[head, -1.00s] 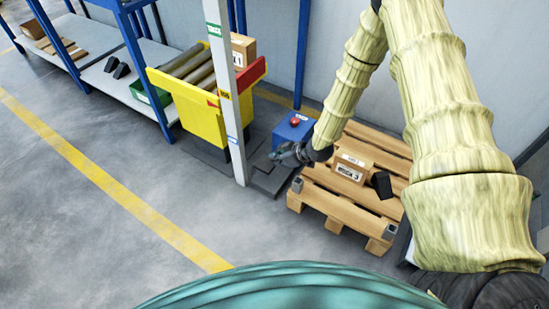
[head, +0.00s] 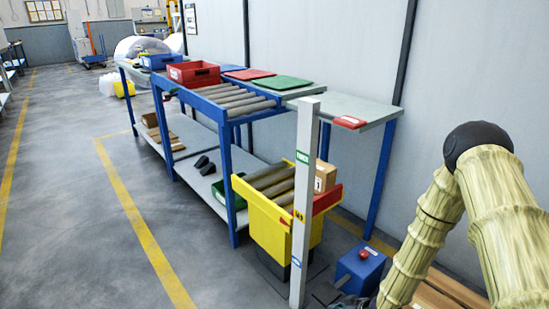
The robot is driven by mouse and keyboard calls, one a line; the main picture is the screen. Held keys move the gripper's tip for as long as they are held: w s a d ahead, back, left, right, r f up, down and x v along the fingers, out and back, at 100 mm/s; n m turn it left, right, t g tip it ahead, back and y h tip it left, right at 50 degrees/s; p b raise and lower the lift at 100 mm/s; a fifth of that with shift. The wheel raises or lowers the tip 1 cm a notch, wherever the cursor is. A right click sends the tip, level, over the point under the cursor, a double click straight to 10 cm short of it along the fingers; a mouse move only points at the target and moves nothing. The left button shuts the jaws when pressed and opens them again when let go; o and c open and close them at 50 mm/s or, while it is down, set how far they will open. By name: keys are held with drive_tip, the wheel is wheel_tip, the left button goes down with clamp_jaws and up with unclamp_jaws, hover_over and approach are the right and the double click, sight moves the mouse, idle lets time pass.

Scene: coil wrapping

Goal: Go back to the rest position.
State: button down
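My arm, in a pale yellow ribbed sleeve, shows at the right of the head view and bends downward. My gripper (head: 350,301) is only just in view at the bottom edge, near the foot of the grey post (head: 303,205). Its fingers are cut off by the frame, so I cannot tell whether it is open or shut, or whether it holds anything. The wooden pallet (head: 452,292) is partly visible behind my arm.
A yellow roller stand (head: 268,233) is beside the post, with a blue box with a red button (head: 360,268) to its right. A blue-framed roller table (head: 232,135) carries a red crate (head: 194,73). The floor at left (head: 70,230) is clear.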

drive_tip(key=s+f+m+g+h, duration=0.2)
drive_tip(key=s+m+g, duration=0.1)
drive_tip(key=s, duration=1.4)
drive_tip(key=s+f+m+g+h, duration=0.1)
drive_tip(key=s+m+g+h, duration=0.25)
drive_tip(key=s, duration=1.45)
wheel_tip(320, 180, up, 32)
drive_tip(key=p, duration=3.2)
drive_tip(key=shift+d, duration=0.15)
drive_tip(key=shift+s+y, duration=0.1)
drive_tip(key=shift+y, duration=0.15)
